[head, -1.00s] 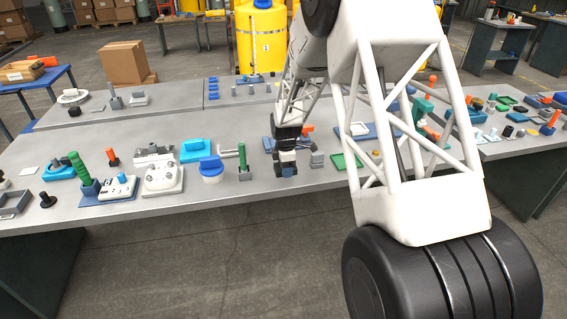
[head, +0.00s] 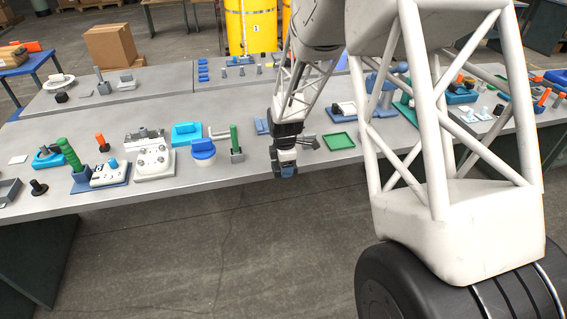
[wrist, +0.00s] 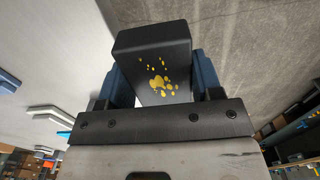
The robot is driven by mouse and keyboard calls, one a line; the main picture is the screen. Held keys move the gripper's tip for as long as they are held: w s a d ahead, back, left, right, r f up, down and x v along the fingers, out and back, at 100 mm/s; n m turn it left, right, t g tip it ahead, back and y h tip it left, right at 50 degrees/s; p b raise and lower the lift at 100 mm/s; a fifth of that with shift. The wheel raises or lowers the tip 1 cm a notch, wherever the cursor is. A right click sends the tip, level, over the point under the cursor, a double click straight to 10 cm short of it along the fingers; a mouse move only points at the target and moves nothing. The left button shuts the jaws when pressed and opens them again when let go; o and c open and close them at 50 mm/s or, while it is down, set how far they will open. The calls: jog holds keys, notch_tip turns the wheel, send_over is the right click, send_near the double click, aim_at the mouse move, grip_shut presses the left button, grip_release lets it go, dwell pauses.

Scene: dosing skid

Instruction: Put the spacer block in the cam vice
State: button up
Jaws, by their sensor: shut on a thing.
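My gripper (head: 287,171) hangs at the front edge of the table in the head view, fingers pointing down. In the wrist view, my gripper (wrist: 160,78) has its two blue fingers on either side of a dark block with yellow specks (wrist: 152,55), which I take to be the spacer block. It is shut on this block, which sticks out past the fingertips. In the head view the block can hardly be told from the fingers. A small grey fixture with a lever-like part (head: 309,142) stands just right of my gripper; it may be the cam vice, but I cannot be sure.
A green tray (head: 339,142) lies further right. Left of my gripper are a green post in a grey base (head: 236,143), a blue-and-white round container (head: 203,151) and a white fixture plate (head: 154,161). My white arm hides part of the table's right side.

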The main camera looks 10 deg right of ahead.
dwell(0.7)
jog(key=w, duration=0.6)
jog(key=w+d+r, duration=0.1)
jog(key=w, duration=0.5)
jog(key=w+d, duration=0.1)
jog(key=w, duration=0.5)
jog(key=shift+r, duration=0.4)
jog(key=shift+w+d+f, duration=0.15)
jog(key=shift+w+f, duration=0.1)
jog(key=shift+w, duration=2.4)
jog(key=shift+w+d+f, duration=0.1)
jog(key=shift+w+f, duration=0.15)
jog(key=shift+w, duration=2.45)
jog(key=shift+w+d+f, duration=0.15)
jog(key=shift+w+f, duration=0.1)
jog(key=shift+w, duration=2.4)
jog(key=shift+f, duration=1.75)
jog(key=shift+f, duration=0.1)
